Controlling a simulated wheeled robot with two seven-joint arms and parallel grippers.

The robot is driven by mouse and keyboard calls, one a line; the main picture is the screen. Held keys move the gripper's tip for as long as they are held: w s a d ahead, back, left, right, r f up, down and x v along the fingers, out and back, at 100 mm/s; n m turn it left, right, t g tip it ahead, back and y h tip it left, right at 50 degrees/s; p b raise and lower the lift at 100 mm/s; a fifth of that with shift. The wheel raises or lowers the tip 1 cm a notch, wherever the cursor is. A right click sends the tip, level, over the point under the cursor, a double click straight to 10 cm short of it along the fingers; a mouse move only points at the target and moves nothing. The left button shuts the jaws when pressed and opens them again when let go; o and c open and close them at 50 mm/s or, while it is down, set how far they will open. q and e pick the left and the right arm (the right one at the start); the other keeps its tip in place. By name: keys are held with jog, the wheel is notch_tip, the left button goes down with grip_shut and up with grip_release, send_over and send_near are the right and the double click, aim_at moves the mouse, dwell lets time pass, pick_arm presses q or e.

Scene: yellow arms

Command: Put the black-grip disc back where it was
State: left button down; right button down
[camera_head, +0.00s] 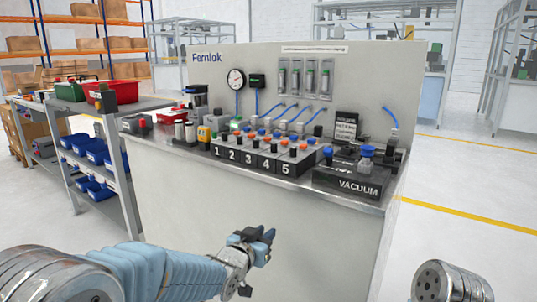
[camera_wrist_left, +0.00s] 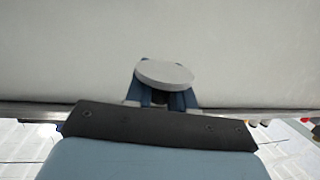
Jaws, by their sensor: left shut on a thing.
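My left gripper (camera_head: 262,242) is in front of the bench's pale front panel, below the worktop. In the left wrist view, its blue fingers (camera_wrist_left: 160,97) are shut on the disc (camera_wrist_left: 164,73). The disc is light grey, flat and seen at a slant; a dark part, probably its black grip, shows between the fingers. I cannot make out the disc in the head view. My right gripper is not in view. The spot the disc came from cannot be told from these frames.
The Fernlok bench (camera_head: 300,187) carries a row of numbered dark blocks (camera_head: 262,160), a black VACUUM unit (camera_head: 350,181) and a dial gauge (camera_head: 236,79) on its back panel. A grey shelf cart (camera_head: 88,185) with blue bins stands at left. Floor at right is clear.

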pick_arm(q)
jog(key=s+a+f+n+t+y, duration=0.1)
jog(key=a+f+n+y, duration=0.15)
jog(key=a+f, duration=0.45)
jog(key=s+a+f+n+y, duration=0.15)
jog(key=a+f+y, duration=0.25)
jog(key=a, duration=0.8)
jog(key=s+f+n, duration=0.1)
jog(key=s+f, duration=0.4)
jog(key=f, duration=0.6)
jog(key=shift+s+f+t, duration=0.15)
jog(key=shift+s+t, duration=0.1)
jog(key=shift+t, duration=0.05)
jog(key=shift+d, duration=0.1)
